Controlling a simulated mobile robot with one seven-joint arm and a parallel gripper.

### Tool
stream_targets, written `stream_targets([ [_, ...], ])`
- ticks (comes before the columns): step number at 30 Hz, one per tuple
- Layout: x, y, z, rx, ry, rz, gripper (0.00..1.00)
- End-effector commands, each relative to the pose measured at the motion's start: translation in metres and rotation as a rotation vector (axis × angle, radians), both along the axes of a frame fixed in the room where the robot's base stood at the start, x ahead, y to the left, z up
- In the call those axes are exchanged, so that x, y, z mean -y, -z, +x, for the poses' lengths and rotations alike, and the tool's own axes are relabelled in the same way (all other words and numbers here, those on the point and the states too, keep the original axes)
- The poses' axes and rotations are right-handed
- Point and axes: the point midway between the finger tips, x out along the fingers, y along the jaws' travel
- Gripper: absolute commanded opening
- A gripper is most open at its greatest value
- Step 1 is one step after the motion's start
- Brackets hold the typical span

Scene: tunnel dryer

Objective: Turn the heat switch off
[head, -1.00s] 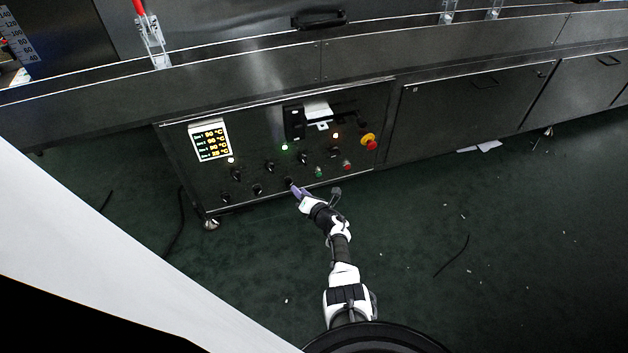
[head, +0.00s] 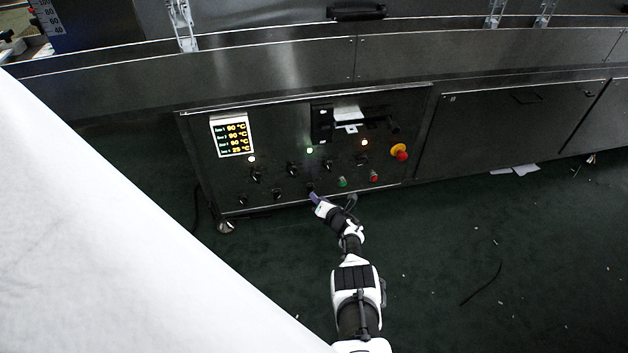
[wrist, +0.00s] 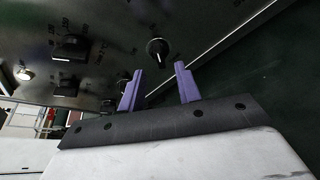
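The dark control panel (head: 280,184) carries several black rotary knobs in two rows. I cannot read which label marks the heat switch. My gripper (head: 314,196) is at the lower edge of the panel, by the third knob (head: 310,187) of the bottom row. In the wrist view my gripper (wrist: 158,68) has its two purple fingers apart with nothing between them. A black knob with a white pointer line (wrist: 157,50) lies just beyond the fingertips, roughly in line with the gap. Contact is not visible.
A display (head: 232,135) shows temperatures. A green button (head: 342,182), a red button (head: 374,176) and a red-yellow emergency stop (head: 399,152) sit right of my gripper. Other knobs (wrist: 70,48) are left in the wrist view.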

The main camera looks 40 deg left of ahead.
Motion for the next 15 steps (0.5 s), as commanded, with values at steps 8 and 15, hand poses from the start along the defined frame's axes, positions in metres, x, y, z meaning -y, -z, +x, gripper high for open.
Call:
stream_targets([
  [8, -0.026, 0.013, 0.012, 0.002, -0.001, 0.0, 0.34],
  [15, -0.038, 0.015, 0.018, 0.0, -0.001, 0.001, 0.34],
])
